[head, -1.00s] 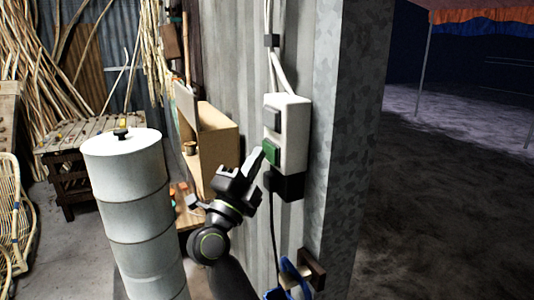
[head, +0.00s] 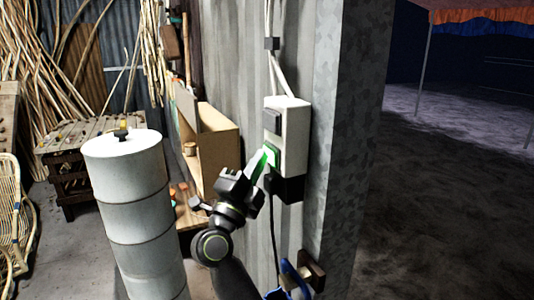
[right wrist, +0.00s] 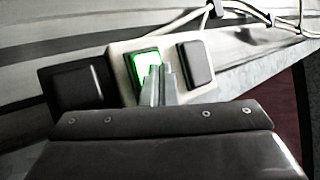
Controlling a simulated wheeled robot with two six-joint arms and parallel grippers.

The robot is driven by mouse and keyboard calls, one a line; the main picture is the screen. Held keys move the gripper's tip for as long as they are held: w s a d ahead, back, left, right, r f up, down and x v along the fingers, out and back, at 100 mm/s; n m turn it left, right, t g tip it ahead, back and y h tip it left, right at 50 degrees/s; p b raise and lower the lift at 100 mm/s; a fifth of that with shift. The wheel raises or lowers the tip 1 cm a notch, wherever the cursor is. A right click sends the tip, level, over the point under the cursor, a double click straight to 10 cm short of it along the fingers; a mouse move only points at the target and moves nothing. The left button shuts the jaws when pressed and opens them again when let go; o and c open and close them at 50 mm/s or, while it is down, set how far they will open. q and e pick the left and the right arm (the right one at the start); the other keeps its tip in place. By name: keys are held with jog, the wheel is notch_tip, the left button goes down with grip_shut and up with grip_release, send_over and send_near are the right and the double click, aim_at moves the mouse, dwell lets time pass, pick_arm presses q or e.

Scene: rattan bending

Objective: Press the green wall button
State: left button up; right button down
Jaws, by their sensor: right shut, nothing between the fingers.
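The green button (head: 273,152) is the lower of two on a white switch box (head: 293,130) on the corrugated wall. It glows bright green. My right gripper (head: 263,158) is shut and empty, with its fingertips at the button's face, seemingly touching it. In the right wrist view the lit green button (right wrist: 146,66) is partly hidden behind the shut fingertips (right wrist: 162,72). A dark grey button (right wrist: 196,62) sits beside it on the same box. My left gripper is not in view.
A black plug block (head: 288,187) with a hanging cable sits under the box. A tall white drum (head: 127,210) stands to the left. A wooden shelf box (head: 215,150) is behind my arm. A blue object hangs from a bracket (head: 311,270) below.

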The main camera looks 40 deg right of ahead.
jog(key=shift+d+r, duration=0.1)
jog(key=shift+d, duration=0.05)
jog(key=shift+a, duration=0.3)
dwell(0.5)
jog(key=w+a, duration=0.1)
jog(key=a, duration=0.5)
jog(key=shift+w+b, duration=0.2)
jog(key=shift+b, duration=0.1)
jog(key=shift+d, duration=0.1)
